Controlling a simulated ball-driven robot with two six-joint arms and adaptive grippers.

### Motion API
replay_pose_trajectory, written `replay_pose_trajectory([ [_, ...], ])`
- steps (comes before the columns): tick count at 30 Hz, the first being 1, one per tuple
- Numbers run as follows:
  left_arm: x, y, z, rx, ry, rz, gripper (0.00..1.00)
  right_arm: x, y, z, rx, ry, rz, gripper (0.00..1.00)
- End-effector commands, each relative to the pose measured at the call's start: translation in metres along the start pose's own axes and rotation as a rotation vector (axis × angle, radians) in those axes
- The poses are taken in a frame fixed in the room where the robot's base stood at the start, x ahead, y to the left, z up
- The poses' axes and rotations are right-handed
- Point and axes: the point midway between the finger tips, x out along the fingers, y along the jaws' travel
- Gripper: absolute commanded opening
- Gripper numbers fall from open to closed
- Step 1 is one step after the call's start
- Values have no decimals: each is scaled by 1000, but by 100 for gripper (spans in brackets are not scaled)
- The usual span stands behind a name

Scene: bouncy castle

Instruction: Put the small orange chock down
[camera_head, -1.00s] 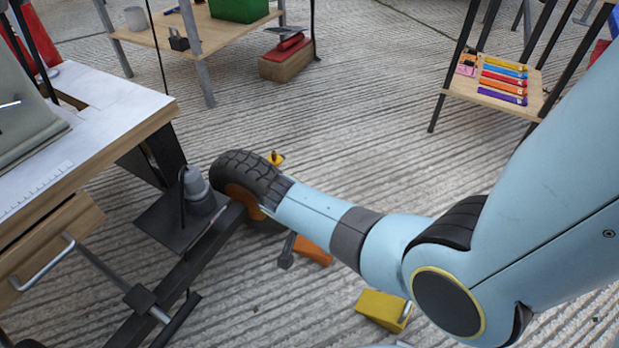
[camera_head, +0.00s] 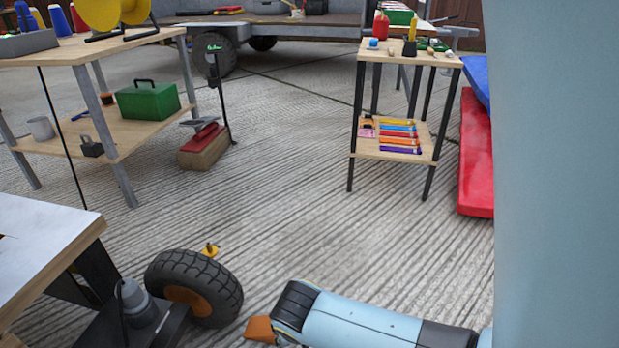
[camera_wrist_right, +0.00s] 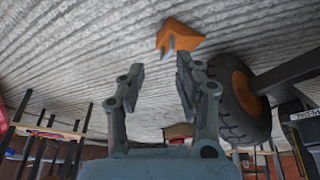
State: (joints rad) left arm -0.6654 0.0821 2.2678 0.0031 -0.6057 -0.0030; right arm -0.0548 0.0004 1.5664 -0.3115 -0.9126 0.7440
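The small orange chock (camera_head: 260,329) rests on the ribbed concrete floor, right of the black trailer wheel (camera_head: 195,287), with a gap between them. In the right wrist view the orange chock (camera_wrist_right: 181,37) lies beyond the fingertips of my right gripper (camera_wrist_right: 160,64). That gripper is open, with nothing between its fingers. The wheel (camera_wrist_right: 238,98) stands to the right there. My left gripper is in neither current view.
A small yellow piece (camera_head: 209,250) shows behind the wheel. A white-topped workbench (camera_head: 40,245) is at left. A slim shelf stand (camera_head: 408,55) and a red mat (camera_head: 476,160) stand at back right. The middle floor is clear.

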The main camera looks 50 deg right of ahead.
Motion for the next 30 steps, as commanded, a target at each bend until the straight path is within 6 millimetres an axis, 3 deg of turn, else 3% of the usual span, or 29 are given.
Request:
replay_pose_trajectory([
  [2, 0, 0, 0, 0, 0, 0, 40, -40, 16, 18, -146, 52, -94, 34],
  [6, 0, 0, 0, 0, 0, 0, 40, -117, 25, 27, -379, 173, -235, 34],
  [9, 0, 0, 0, 0, 0, 0, 40, -161, 25, 27, -491, 246, -296, 34],
  [12, 0, 0, 1, -1, -1, 0, 40, -187, 24, 25, -553, 292, -328, 34],
  [16, 0, 0, 1, -1, -1, 0, 40, -197, 23, 24, -579, 311, -338, 34],
  [30, 0, 0, 0, -1, 1, 0, 40, -196, 23, 23, -577, 310, -336, 34],
])
